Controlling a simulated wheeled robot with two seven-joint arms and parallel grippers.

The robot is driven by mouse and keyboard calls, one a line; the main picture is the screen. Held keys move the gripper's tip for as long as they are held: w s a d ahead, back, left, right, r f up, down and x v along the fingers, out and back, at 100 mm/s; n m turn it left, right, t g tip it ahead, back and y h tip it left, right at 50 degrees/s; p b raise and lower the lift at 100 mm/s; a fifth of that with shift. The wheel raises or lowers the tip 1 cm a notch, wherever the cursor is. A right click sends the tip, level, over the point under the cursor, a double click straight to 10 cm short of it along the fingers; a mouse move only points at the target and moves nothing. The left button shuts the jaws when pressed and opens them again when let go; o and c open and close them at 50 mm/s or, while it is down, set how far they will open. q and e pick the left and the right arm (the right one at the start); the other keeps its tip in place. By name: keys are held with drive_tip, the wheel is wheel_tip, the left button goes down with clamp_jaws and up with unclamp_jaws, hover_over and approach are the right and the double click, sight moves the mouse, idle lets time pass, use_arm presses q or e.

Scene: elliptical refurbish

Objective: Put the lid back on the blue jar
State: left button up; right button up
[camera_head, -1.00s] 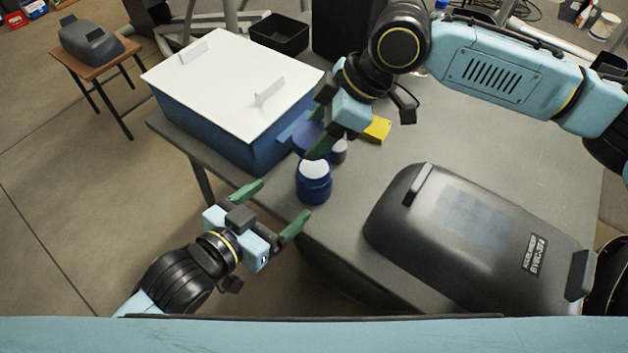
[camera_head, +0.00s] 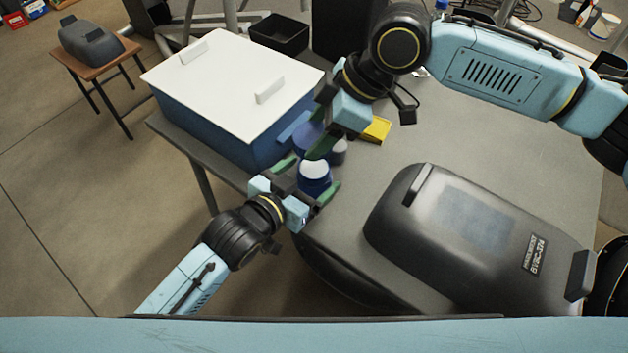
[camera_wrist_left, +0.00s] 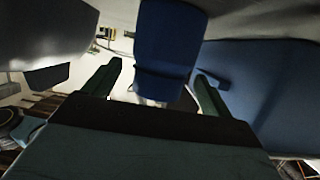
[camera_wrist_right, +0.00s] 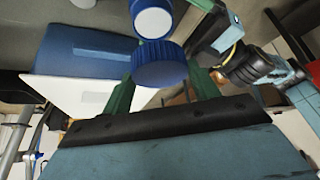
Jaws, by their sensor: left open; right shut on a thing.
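The blue jar (camera_head: 315,184) stands upright near the table's left edge, its white top uncovered. It also shows in the left wrist view (camera_wrist_left: 168,45), between the fingers. My left gripper (camera_head: 308,178) is open, with one green finger on each side of the jar; whether they touch it I cannot tell. My right gripper (camera_head: 312,132) is shut on the blue lid (camera_head: 304,141), behind the jar in the head view. The ribbed lid shows in the right wrist view (camera_wrist_right: 160,68), apart from the jar's white top (camera_wrist_right: 153,22).
A large blue box (camera_head: 215,130) with a white cover (camera_head: 230,68) stands at the table's left. A small grey object (camera_head: 340,151) and a yellow object (camera_head: 376,130) lie near the right gripper. A dark casing (camera_head: 470,235) fills the right front. The table (camera_head: 480,140) is clear behind it.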

use_arm(q)
drive_tip(key=shift+x, duration=1.1)
drive_tip(key=shift+c, duration=0.4)
drive_tip(key=c, duration=1.3)
drive_tip(key=shift+c, duration=0.2)
use_arm(e)
hover_over(311, 168)
drive_tip(key=d, duration=0.2)
drive_tip(key=shift+a+f, duration=0.2)
drive_tip(key=shift+f, duration=2.3)
use_arm(q)
drive_tip(key=shift+f, duration=0.1)
use_arm(e)
drive_tip(key=shift+f, duration=0.85)
drive_tip(key=shift+f, duration=0.1)
drive_tip(key=shift+f, duration=0.3)
